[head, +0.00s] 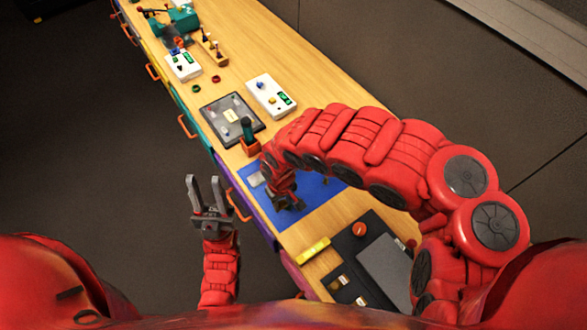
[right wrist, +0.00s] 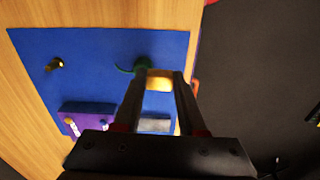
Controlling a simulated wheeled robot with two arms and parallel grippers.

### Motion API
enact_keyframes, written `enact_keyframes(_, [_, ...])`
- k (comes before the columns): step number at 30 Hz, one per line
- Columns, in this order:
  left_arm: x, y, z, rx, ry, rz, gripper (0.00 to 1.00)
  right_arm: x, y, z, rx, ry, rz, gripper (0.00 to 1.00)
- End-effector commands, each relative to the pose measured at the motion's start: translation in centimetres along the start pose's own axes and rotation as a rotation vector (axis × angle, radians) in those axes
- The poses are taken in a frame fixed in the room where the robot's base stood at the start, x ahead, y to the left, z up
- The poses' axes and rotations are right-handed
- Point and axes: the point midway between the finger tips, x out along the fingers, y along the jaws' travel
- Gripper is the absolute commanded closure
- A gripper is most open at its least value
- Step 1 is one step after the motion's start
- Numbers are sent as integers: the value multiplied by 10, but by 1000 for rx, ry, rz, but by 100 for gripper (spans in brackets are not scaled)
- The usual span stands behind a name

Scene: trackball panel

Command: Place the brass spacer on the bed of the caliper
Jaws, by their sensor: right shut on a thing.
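The brass spacer (right wrist: 160,83) is a small golden block between the fingertips of my right gripper (right wrist: 161,77), which is shut on it. In the head view my right gripper (head: 288,203) is over the blue mat, and the spacer is hidden there. Just beyond the spacer in the right wrist view is a dark green curved piece (right wrist: 140,66) on the mat; I cannot tell whether it belongs to the caliper. No caliper bed can be clearly made out. My left gripper (head: 204,182) is open and empty, off the left side of the bench.
The blue mat (right wrist: 100,50) holds a purple block (right wrist: 88,112), a grey block (right wrist: 155,125) and a small dark-and-brass piece (right wrist: 55,64). Nearby are a yellow bar (head: 313,250), a black panel (head: 350,245) and a grey tray (head: 215,112). White button boxes stand farther along.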

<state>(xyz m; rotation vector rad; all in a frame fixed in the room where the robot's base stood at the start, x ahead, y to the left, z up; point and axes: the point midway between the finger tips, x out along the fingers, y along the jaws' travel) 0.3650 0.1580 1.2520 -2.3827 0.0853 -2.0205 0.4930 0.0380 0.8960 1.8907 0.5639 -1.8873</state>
Motion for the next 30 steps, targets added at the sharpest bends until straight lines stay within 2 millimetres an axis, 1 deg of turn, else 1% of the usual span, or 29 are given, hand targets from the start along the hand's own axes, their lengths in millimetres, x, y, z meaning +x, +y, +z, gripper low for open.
enact_keyframes(1, [9, 0, -2, 0, 0, 0, 61, -1, -3, 10, -18, -3, 1, 100])
enact_keyframes(2, [10, 0, -2, 0, 0, 0, 61, 1, -5, 13, -27, -3, 1, 100])
enact_keyframes(5, [1, 0, 0, 0, 0, 0, 61, 10, -3, 15, -44, 1, 3, 100])
enact_keyframes(8, [-22, 1, 4, 0, 0, 0, 61, 18, 7, 5, -46, 7, 8, 100])
enact_keyframes(10, [-41, 2, 7, 0, -1, 0, 61, 22, 14, -5, -46, 11, 5, 100])
enact_keyframes(11, [-35, 2, 6, 0, -1, 0, 61, 16, 15, -8, -47, 7, 0, 100])
enact_keyframes(12, [-36, 2, 6, 0, 0, 0, 61, 15, 19, -13, -46, 5, -3, 100])
enact_keyframes(21, [-51, 2, 9, 0, 0, 0, 61, 17, 47, -41, -46, 3, -2, 100])
enact_keyframes(27, [-66, 3, 11, 0, 0, 0, 61, 20, 63, -59, -47, 4, -2, 100])
enact_keyframes(28, [-66, 3, 11, 0, 0, 0, 61, 20, 66, -61, -46, 3, -3, 100])
enact_keyframes(30, [-59, 3, 10, 0, 0, 0, 61, 17, 71, -71, -49, 7, -9, 100])
